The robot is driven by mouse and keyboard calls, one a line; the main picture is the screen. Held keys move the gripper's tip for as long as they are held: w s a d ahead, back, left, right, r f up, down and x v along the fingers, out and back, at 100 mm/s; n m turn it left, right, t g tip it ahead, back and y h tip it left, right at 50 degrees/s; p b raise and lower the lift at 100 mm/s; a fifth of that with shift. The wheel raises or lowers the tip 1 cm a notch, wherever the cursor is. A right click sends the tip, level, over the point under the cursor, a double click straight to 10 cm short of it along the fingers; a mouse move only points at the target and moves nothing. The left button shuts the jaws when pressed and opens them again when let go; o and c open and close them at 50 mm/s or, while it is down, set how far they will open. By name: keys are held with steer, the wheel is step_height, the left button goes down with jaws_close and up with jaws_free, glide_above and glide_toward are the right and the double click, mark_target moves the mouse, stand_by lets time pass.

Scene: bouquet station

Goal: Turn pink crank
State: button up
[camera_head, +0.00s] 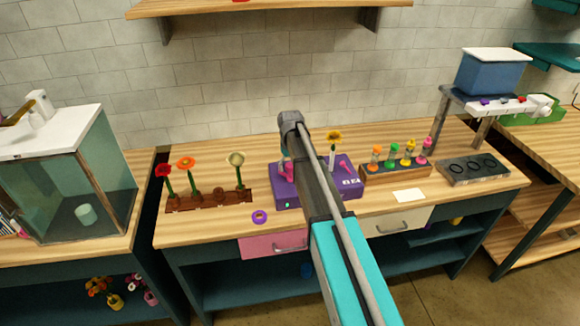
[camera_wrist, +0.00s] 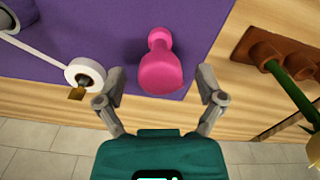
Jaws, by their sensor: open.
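The pink crank (camera_wrist: 160,70) sticks out from a purple box (camera_wrist: 60,50) in the wrist view, with its rounded knob towards me. In the head view, a pink part (camera_head: 287,171) shows on the left of the purple box (camera_head: 290,194), partly behind my arm. My gripper (camera_wrist: 161,80) is open, with one finger on each side of the crank knob. Gaps show between both fingers and the knob, so they appear apart from it. In the head view my arm hides the fingers.
A white roll (camera_wrist: 86,76) with a ribbon lies close to the left finger. A brown flower rack (camera_head: 210,201) stands left of the box, and a rack of colourful bottles (camera_head: 395,173) stands right. A purple ring (camera_head: 260,216) lies on the table in front.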

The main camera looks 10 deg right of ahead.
steer(key=shift+c, duration=0.3)
steer(key=c, duration=1.1)
steer(key=shift+m, duration=2.2)
steer(key=o, duration=1.2)
steer(key=shift+c, duration=0.2)
